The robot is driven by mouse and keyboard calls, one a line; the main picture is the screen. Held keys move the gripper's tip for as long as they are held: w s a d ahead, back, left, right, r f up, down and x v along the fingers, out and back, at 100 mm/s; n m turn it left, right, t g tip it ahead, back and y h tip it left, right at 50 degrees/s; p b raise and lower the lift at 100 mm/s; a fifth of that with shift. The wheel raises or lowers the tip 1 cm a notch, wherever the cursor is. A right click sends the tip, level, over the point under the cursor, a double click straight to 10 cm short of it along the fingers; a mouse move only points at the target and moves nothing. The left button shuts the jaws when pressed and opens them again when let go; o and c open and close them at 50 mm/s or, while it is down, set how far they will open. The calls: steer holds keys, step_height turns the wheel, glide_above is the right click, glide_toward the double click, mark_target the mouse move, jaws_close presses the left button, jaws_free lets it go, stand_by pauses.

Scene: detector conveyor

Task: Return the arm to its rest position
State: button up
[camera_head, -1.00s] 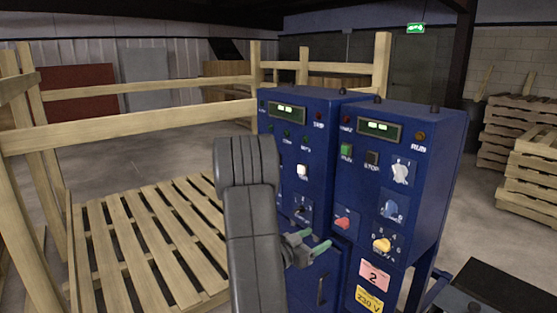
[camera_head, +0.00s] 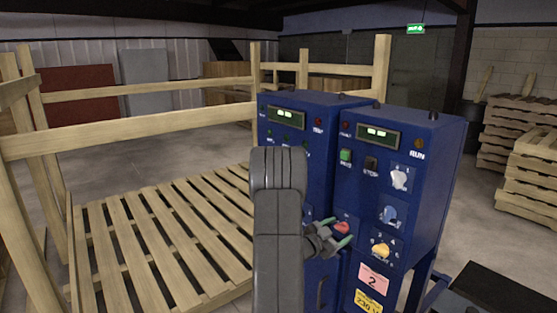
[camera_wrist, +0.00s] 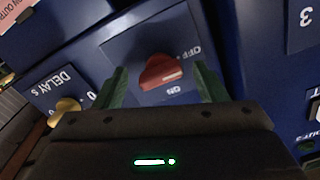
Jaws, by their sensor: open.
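My gripper (camera_head: 336,234) is open, with green-tipped fingers, in front of the blue control cabinets. In the wrist view the two green fingers (camera_wrist: 160,88) stand apart, one on each side of a red rotary switch (camera_wrist: 160,72) marked OFF and ON. The switch lies beyond the fingertips, and I cannot tell whether they touch it. The red switch also shows in the head view (camera_head: 342,227), just above the fingers. My grey arm hides part of the left cabinet (camera_head: 297,107).
The right cabinet (camera_head: 439,190) carries a green button (camera_head: 345,155), a black stop button (camera_head: 370,163) and white, blue and yellow knobs. A slatted wooden platform (camera_head: 160,235) with rails stands at left. Pallets (camera_head: 530,170) are stacked at right.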

steer(key=m+p, duration=0.1)
steer(key=m, duration=0.4)
steer(key=shift+r, duration=0.1)
steer(key=b+v, duration=0.2)
steer(key=v, duration=0.8)
steer(key=shift+m, duration=0.3)
